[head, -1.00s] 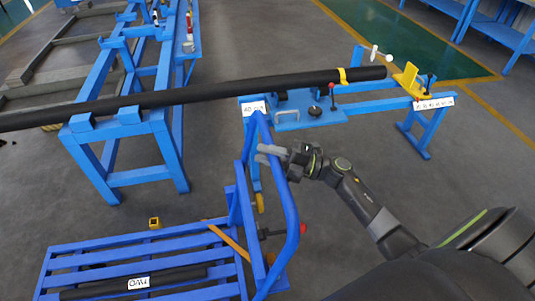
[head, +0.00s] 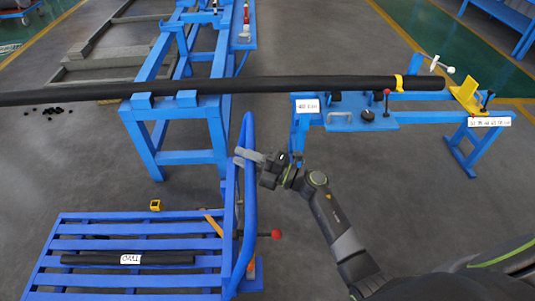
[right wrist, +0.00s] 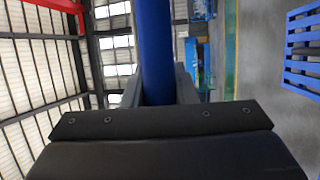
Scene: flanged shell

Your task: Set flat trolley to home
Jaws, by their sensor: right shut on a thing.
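The flat trolley (head: 95,245) is a blue slatted platform at the lower left of the head view, with an upright blue tubular handle (head: 249,190) at its right end. My right gripper (head: 248,157) is shut on the handle near its upper part. In the right wrist view the blue handle tube (right wrist: 156,50) runs up between the fingers. A black bar (head: 90,259) with a white label (head: 131,259) lies on the platform. A lever with a red knob (head: 276,234) sticks out beside the handle's foot. My left gripper is out of view.
A long black pipe (head: 300,84) spans a blue stand (head: 175,108) and a blue bench (head: 430,118) behind the trolley. A small yellow block (head: 155,205) sits on the floor just behind the platform. Grey floor (head: 430,220) at the right is clear.

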